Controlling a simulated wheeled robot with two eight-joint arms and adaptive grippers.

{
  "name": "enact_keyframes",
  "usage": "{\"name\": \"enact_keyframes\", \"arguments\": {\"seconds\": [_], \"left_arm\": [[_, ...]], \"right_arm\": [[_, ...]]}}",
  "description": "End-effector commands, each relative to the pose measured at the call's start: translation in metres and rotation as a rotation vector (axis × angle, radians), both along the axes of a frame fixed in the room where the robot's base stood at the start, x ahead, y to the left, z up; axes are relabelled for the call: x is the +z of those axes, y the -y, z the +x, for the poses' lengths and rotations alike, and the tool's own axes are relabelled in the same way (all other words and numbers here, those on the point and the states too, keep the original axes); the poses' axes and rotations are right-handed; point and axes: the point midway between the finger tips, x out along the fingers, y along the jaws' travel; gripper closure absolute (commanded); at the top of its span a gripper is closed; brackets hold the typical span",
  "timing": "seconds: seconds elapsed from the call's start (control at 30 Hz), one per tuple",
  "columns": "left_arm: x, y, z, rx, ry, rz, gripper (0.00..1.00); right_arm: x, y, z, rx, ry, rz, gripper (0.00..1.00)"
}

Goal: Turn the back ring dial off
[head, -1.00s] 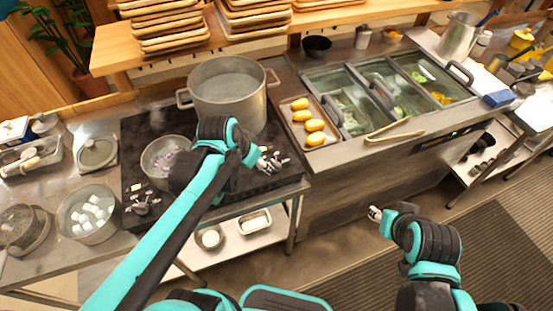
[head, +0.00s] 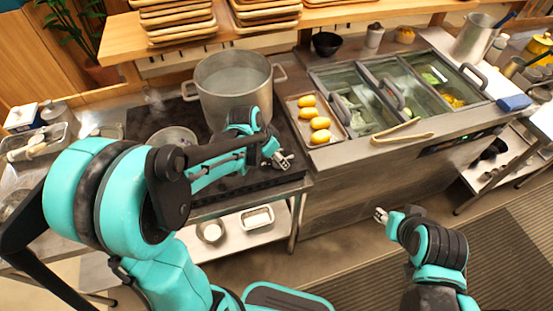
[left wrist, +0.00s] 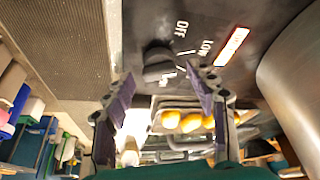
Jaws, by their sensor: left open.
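A dark round dial (left wrist: 157,62) sits on the black cooktop panel (left wrist: 232,18) in the left wrist view, with OFF and LOW printed beside it. Its exact setting is hard to read. My left gripper (left wrist: 160,98) is open, its two fingers apart on either side below the dial, with nothing between them. In the head view, my left gripper (head: 284,160) is at the right front edge of the cooktop (head: 240,186), where the dial is too small or hidden to see. My right gripper (head: 381,216) hangs over the floor, too small to tell open or shut.
A large steel pot (head: 232,85) stands on the back of the cooktop, close behind my left gripper. A smaller pot (head: 173,135) is partly hidden by my left arm. A tray (head: 335,128) of yellow items and tongs (head: 400,132) lie on the counter to the right.

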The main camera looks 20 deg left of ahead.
Motion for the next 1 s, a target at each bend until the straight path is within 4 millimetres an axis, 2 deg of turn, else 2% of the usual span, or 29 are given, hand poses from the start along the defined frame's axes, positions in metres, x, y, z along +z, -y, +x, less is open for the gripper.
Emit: {"name": "enact_keyframes", "arguments": {"seconds": [0.3,0.33,0.5,0.53,0.77,1.0], "left_arm": [[-0.0043,0.0011,0.0015,0.001,0.000,0.000,0.43],[-0.0042,0.0011,0.0015,0.001,0.000,0.000,0.46],[-0.0041,0.0011,0.0015,0.001,0.000,0.000,0.91],[-0.0041,0.0011,0.0015,0.001,0.000,0.000,0.93],[-0.0041,0.0012,0.0014,0.010,0.000,0.000,0.93],[-0.0041,0.0026,0.0005,0.092,0.000,0.001,0.93]], "right_arm": [[-0.0012,0.0000,0.0001,0.000,0.000,0.000,0.60],[-0.0012,0.0000,0.0001,0.000,0.000,0.000,0.60],[-0.0012,0.0000,0.0000,0.000,0.000,0.000,0.60],[-0.0012,0.0000,0.0000,0.000,0.000,0.000,0.60],[-0.0012,0.0000,0.0000,0.000,0.000,0.000,0.60],[-0.0006,0.0000,0.0000,0.000,0.000,0.000,0.60]]}}
